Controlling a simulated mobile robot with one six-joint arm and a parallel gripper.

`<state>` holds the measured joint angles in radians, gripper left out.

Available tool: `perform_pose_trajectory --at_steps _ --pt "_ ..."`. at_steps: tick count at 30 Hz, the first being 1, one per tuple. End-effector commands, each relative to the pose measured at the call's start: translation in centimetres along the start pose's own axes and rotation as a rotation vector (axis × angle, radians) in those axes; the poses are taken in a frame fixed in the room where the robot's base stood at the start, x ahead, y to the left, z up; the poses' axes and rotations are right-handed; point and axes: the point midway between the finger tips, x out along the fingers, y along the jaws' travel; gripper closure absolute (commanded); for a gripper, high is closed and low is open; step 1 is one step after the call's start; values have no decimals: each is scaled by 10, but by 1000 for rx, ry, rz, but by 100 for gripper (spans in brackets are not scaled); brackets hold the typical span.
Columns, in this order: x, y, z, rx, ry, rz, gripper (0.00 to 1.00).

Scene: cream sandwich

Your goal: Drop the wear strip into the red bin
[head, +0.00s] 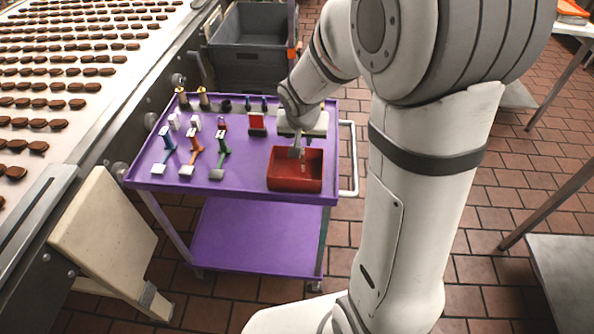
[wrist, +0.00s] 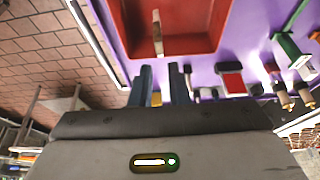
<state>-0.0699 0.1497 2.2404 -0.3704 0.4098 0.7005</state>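The red bin (head: 296,184) stands at the front right corner of the purple cart top, and it fills the upper middle of the wrist view (wrist: 200,45). My gripper (head: 298,152) is over the back part of the bin, pointing down. In the wrist view its two fingers (wrist: 162,72) are apart with a gap between them, and nothing shows in that gap. A narrow tan strip (wrist: 157,34), which looks like the wear strip, shows against the bin's inside, just beyond the fingertips. I cannot tell whether it rests on the bin floor.
A grey crate (head: 252,45) stands behind. A conveyor with chocolate pieces (head: 70,60) runs at the left.

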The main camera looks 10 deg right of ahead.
Motion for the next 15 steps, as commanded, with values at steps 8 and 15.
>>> perform_pose_trajectory --at_steps 8,15 --pt "0 0 0 0 0 0 68" --pt "-6 0 0 0 2 -1 68"
